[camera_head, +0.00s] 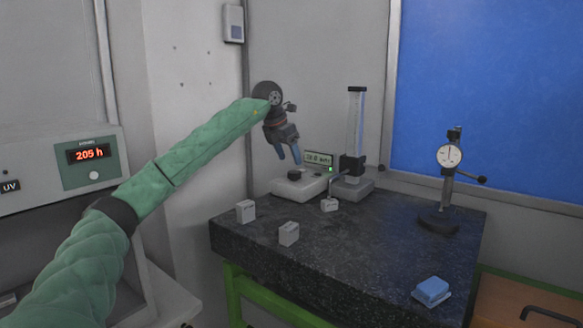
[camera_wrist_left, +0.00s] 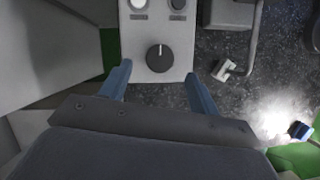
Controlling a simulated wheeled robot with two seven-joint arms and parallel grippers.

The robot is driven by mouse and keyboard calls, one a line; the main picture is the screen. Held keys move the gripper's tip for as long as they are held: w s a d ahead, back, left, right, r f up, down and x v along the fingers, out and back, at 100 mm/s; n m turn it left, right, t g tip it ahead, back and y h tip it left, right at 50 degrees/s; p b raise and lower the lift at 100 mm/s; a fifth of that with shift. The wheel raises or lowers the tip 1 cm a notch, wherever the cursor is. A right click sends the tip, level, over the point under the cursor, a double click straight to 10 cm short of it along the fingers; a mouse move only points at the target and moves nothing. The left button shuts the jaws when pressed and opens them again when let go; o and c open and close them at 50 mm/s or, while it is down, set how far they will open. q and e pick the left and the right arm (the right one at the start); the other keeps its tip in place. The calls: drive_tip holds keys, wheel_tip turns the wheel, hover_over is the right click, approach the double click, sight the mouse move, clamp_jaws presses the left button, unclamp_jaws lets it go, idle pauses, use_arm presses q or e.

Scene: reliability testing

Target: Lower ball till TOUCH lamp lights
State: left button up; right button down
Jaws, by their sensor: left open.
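My left gripper (camera_head: 289,155) is open and empty, pointing down above the pale control box (camera_head: 312,188). A black knob (camera_head: 294,175) sits on that box. In the left wrist view the knob (camera_wrist_left: 160,58) lies between and below the two blue fingers, with no clear contact. Two round lamps or buttons, one white (camera_wrist_left: 138,3) and one dark (camera_wrist_left: 177,4), show at the top edge. A height gauge (camera_head: 354,140) stands behind, with a small display (camera_head: 319,159). Its bent probe arm (camera_head: 336,183) reaches over a small block (camera_head: 329,204); the ball's contact cannot be told.
Two grey blocks (camera_head: 245,211) (camera_head: 289,233) stand on the dark stone plate (camera_head: 370,255). A dial gauge stand (camera_head: 443,190) is at right, and a blue block (camera_head: 431,291) lies near the front. The plate's middle is clear. A wall is close behind.

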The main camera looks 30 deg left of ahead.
use_arm(q)
drive_tip(key=shift+v, duration=1.3)
drive_tip(key=shift+f, duration=0.1)
idle(0.6)
